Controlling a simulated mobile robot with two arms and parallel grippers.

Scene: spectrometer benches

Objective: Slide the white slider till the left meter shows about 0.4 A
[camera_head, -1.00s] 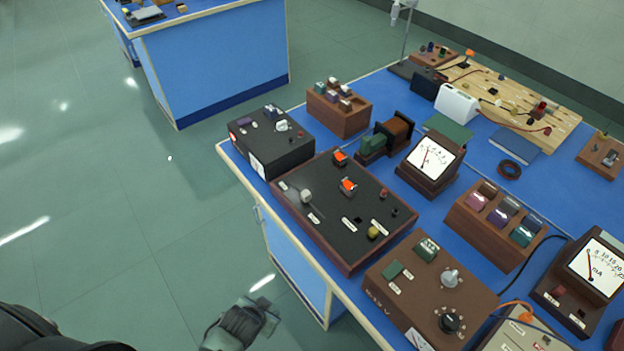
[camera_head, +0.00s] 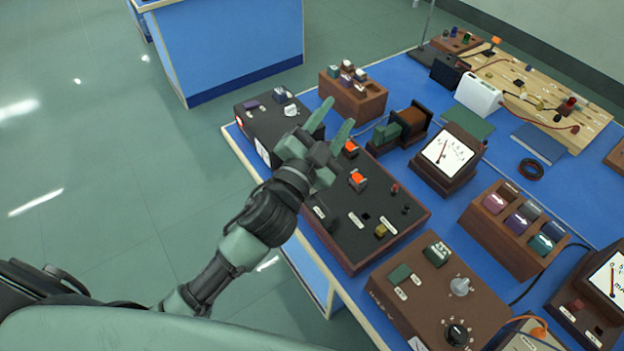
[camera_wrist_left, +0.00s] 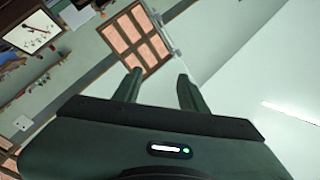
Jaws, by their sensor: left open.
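The black panel box in a brown wooden frame (camera_head: 352,247) carries orange switches and small knobs. The whitish knob seen earlier on its left part, likely the white slider, is now hidden behind my left gripper. My left gripper (camera_head: 338,112) is open and empty, in front of the panel's left part in the head view; its height above it is unclear. Its fingers also show in the left wrist view (camera_wrist_left: 158,84), with nothing between them. The left meter (camera_head: 447,155) has a white dial with its needle left of the middle; its figures are too small to read. My right gripper is not in view.
A black box (camera_head: 262,122) and a wooden block of coloured pieces (camera_head: 352,100) stand behind the panel. A brown knob box (camera_head: 425,295) is in front, a wooden rack (camera_head: 515,228) and another meter (camera_head: 605,285) to the right. The floor at left is clear.

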